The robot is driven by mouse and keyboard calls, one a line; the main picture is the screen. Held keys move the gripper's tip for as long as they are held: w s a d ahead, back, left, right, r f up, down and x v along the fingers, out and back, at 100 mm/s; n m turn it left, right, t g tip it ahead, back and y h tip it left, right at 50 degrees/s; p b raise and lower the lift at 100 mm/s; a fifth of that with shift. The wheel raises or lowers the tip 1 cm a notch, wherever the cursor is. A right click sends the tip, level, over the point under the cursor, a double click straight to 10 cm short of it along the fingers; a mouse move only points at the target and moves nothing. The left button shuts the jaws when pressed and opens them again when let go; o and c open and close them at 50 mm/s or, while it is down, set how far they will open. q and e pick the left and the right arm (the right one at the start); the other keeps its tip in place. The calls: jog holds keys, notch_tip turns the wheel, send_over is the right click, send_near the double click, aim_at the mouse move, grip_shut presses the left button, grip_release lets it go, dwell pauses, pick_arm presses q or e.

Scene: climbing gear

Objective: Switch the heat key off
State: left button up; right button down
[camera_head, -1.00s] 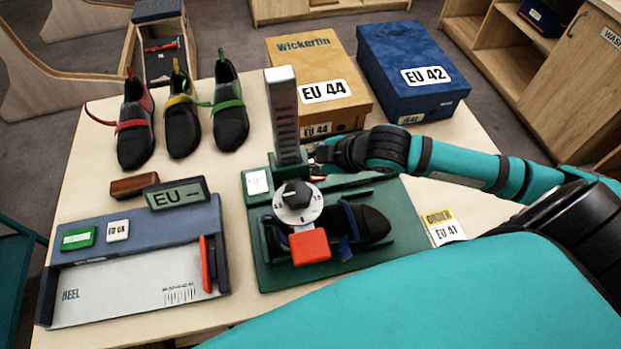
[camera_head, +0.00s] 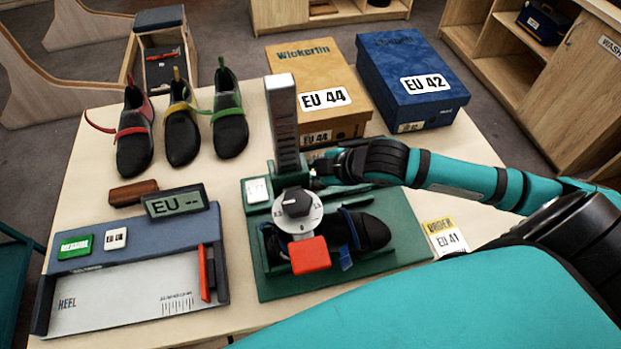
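The green shoe-stretching device (camera_head: 400,215) stands on the table with a dark climbing shoe (camera_head: 372,231) in it. A small white plate (camera_head: 257,190), possibly the heat key, sits on its left part; its marks are too small to read. A white dial with a black knob (camera_head: 297,203) and a red block (camera_head: 310,255) are in front of the grey upright scale (camera_head: 283,115). My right gripper (camera_head: 316,174) is beside the foot of the scale, behind and right of the dial, and right of the white plate. Its fingertips are small and partly hidden. My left gripper is out of view.
A blue-grey foot-measuring board (camera_head: 130,290) with an EU display (camera_head: 174,201) lies left of the device. Several climbing shoes (camera_head: 182,135) stand behind. Orange (camera_head: 318,90) and blue (camera_head: 412,80) shoe boxes stand at the back. An order card (camera_head: 444,238) lies right.

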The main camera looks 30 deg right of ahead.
jog(key=shift+f, duration=0.15)
dwell(0.5)
jog(key=shift+f, duration=0.4)
dwell(0.4)
jog(key=shift+r+p, duration=0.55)
jog(key=shift+p, duration=0.4)
notch_tip(320, 180, up, 6)
jog(key=p, duration=0.7)
